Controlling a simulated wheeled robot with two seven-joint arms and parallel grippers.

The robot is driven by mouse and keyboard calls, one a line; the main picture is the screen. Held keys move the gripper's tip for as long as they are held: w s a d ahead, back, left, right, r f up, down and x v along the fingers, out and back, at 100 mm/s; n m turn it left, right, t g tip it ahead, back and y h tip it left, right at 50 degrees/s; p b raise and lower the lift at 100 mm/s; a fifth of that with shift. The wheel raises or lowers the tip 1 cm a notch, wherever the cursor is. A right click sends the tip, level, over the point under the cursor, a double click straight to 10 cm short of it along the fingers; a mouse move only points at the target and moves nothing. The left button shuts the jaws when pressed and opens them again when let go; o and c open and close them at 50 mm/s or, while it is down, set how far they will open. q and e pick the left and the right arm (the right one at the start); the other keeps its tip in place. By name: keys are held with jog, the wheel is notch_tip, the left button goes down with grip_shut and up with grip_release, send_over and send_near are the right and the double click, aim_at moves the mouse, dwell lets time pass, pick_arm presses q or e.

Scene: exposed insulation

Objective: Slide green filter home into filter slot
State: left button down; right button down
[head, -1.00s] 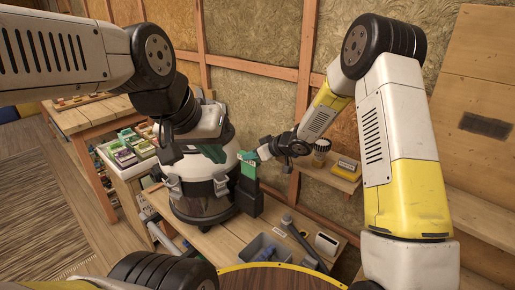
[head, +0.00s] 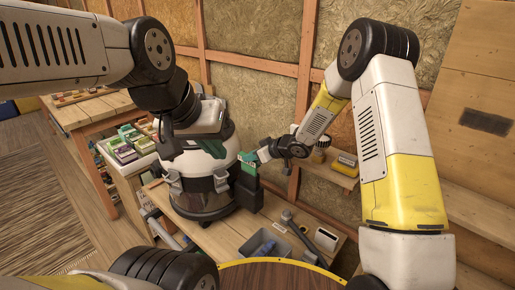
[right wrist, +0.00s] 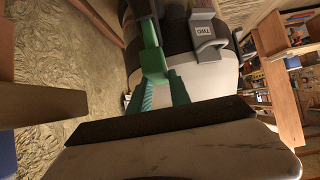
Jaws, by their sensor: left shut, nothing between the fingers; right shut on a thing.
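The green filter (head: 248,168) stands upright at the top of the black filter slot (head: 249,194), on the right side of the white and black vacuum (head: 205,190). Its lower part is hidden in the slot; I cannot tell how deep it sits. My right gripper (head: 262,154) is shut on the filter's upper end from the right. In the right wrist view its green fingers (right wrist: 154,68) close on the narrow green filter (right wrist: 149,32). My left gripper (head: 215,150) is shut and empty over the vacuum's top; I cannot tell whether it touches.
The wooden bench (head: 215,238) holds a grey tray (head: 262,243) and a dark tool in front of the slot. Green and white boxes (head: 125,150) stand at left.

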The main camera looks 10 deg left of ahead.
jog(key=shift+f, duration=0.15)
jog(key=c, duration=1.1)
grip_release()
jog(key=v, duration=0.7)
jog(key=shift+s+d+r, duration=0.2)
jog(key=shift+d, duration=0.1)
